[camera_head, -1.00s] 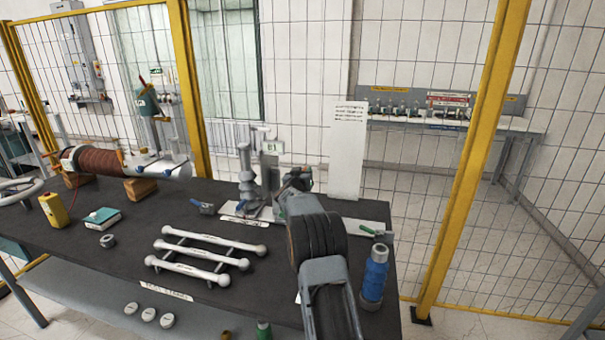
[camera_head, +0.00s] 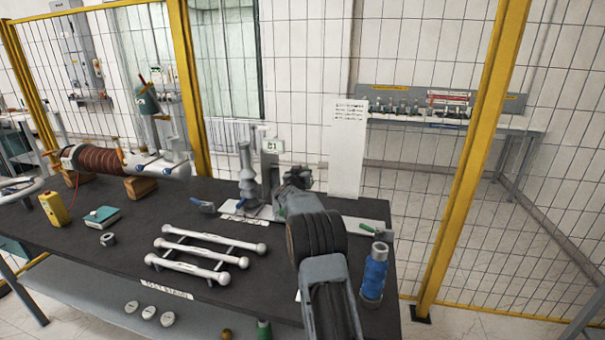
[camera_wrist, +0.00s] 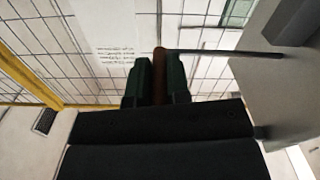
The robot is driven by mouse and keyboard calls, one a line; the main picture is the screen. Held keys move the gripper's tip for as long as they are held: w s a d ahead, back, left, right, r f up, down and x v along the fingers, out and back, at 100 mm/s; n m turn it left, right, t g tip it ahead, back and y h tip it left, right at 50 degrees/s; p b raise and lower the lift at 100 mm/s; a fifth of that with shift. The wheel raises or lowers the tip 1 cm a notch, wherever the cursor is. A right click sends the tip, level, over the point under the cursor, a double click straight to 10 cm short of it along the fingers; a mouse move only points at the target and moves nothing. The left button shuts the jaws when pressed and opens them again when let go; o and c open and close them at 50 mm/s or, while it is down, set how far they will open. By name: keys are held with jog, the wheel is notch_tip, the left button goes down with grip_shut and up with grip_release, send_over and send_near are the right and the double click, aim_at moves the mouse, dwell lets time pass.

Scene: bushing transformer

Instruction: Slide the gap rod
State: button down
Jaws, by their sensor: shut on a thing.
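In the wrist view my gripper (camera_wrist: 158,82) is shut on a brown, round-ended piece (camera_wrist: 159,62), taken to be an end of the gap rod. A thin dark rod (camera_wrist: 225,53) runs from near that piece rightward to a large grey block. In the head view my arm reaches over the table to the grey stand labelled B1 (camera_head: 271,147), and its wrist hides the gripped part and the fingertips. A ribbed grey post (camera_head: 247,178) stands just left of this stand on a white base plate.
A rack of three white rods (camera_head: 205,252) lies on the dark table (camera_head: 110,255). A blue cylinder (camera_head: 374,272) stands right of my arm. A brown ribbed bushing (camera_head: 97,160) rests at the left. Yellow-framed mesh fencing (camera_head: 455,180) stands behind and right.

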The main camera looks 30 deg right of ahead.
jog(key=s+d+b, duration=0.3)
jog(key=s+d, duration=0.2)
jog(key=shift+s+b, duration=0.3)
jog(key=shift+s, duration=0.1)
jog(key=c, duration=1.1)
grip_release()
jog(key=b+v, duration=0.2)
jog(key=v, duration=1.1)
jog(key=shift+s+a, duration=0.25)
